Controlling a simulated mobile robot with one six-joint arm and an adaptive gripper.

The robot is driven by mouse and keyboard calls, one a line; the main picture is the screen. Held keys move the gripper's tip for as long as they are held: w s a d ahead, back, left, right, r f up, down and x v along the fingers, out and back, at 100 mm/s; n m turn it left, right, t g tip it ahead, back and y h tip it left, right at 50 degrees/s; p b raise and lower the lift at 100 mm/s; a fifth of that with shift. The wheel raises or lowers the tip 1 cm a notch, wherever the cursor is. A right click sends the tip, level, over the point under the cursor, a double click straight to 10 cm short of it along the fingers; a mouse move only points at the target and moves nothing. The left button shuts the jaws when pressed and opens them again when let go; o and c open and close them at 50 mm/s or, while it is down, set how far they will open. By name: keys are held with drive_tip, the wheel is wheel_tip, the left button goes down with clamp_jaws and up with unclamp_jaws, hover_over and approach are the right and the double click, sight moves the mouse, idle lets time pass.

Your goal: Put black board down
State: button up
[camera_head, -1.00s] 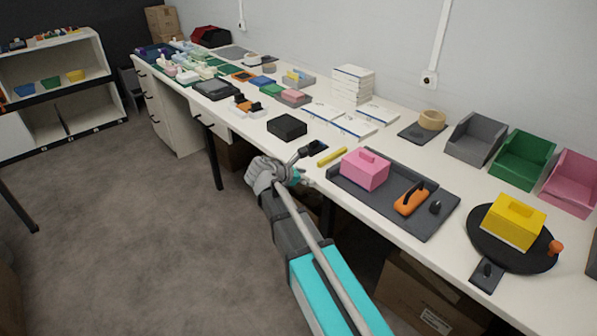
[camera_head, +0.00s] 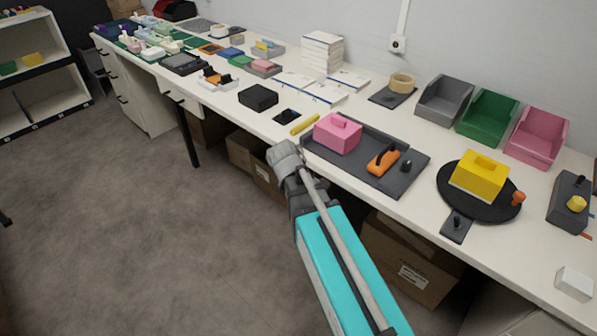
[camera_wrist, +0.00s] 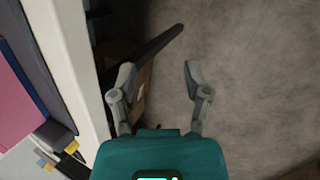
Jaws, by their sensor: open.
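A small flat black board (camera_head: 287,116) with a dark raised part lies on the white table near its front edge, left of a yellow stick (camera_head: 305,124). My gripper (camera_wrist: 158,72) is open and empty in the wrist view, its two fingers apart above the floor beside the table edge.
A dark tray (camera_head: 408,178) holds a pink block (camera_head: 338,133) and an orange-handled tool (camera_head: 382,161). A black box (camera_head: 258,97) stands left of the board. A yellow block (camera_head: 480,174) sits on a round black plate (camera_head: 449,203). Cartons (camera_head: 410,262) stand under the table. Floor at left is clear.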

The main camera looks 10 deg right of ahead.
drive_tip(key=s+f+m+g+y, duration=0.1)
drive_tip(key=s+m+y, duration=0.3)
drive_tip(key=s+m, duration=0.4)
drive_tip(key=shift+s+a+f+m+g+y, duration=0.2)
drive_tip(key=shift+s+f+m+g+y, duration=0.1)
drive_tip(key=shift+f+m+g, duration=0.1)
drive_tip(key=shift+c, duration=0.3)
